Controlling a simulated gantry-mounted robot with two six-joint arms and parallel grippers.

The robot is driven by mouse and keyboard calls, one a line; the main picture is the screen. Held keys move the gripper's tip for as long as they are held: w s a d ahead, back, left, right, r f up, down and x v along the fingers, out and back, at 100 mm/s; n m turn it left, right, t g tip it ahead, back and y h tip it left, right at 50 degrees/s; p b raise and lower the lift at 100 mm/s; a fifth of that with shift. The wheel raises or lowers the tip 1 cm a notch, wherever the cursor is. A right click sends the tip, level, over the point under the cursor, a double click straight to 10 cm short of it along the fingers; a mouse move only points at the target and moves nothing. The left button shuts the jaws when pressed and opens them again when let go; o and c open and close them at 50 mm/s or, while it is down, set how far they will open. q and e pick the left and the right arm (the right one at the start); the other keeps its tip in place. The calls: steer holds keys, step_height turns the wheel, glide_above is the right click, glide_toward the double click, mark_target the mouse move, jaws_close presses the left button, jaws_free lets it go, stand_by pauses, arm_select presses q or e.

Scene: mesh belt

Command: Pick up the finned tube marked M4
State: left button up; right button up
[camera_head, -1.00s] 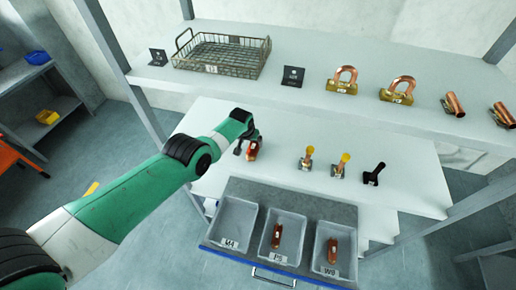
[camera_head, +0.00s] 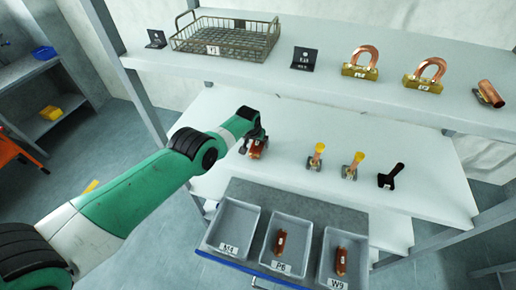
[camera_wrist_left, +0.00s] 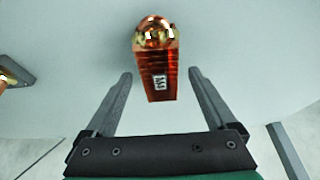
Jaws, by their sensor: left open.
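A copper-red finned tube (camera_head: 257,151) lies on the white lower shelf, partly hidden by my left gripper (camera_head: 252,145) in the head view. In the left wrist view the tube (camera_wrist_left: 157,68) shows a small white label, too blurred to read surely. The left gripper's two fingers (camera_wrist_left: 160,78) are open, one on each side of the tube's near end, with gaps visible. A grey bin labelled M4 (camera_head: 233,228) is empty. Two other finned tubes lie in the bins labelled P6 (camera_head: 280,243) and W9 (camera_head: 341,262). My right gripper is not in view.
Yellow-topped pieces (camera_head: 318,156) and a black piece (camera_head: 391,177) stand right of the tube on the lower shelf. The upper shelf (camera_head: 300,30) holds a wire basket (camera_head: 225,46), black label stands and copper pieces. Bare shelf lies between the tube and bins.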

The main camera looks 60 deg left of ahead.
arm_select(q)
steer(key=shift+f, duration=0.25)
stand_by(0.4)
jaws_close()
stand_by(0.4)
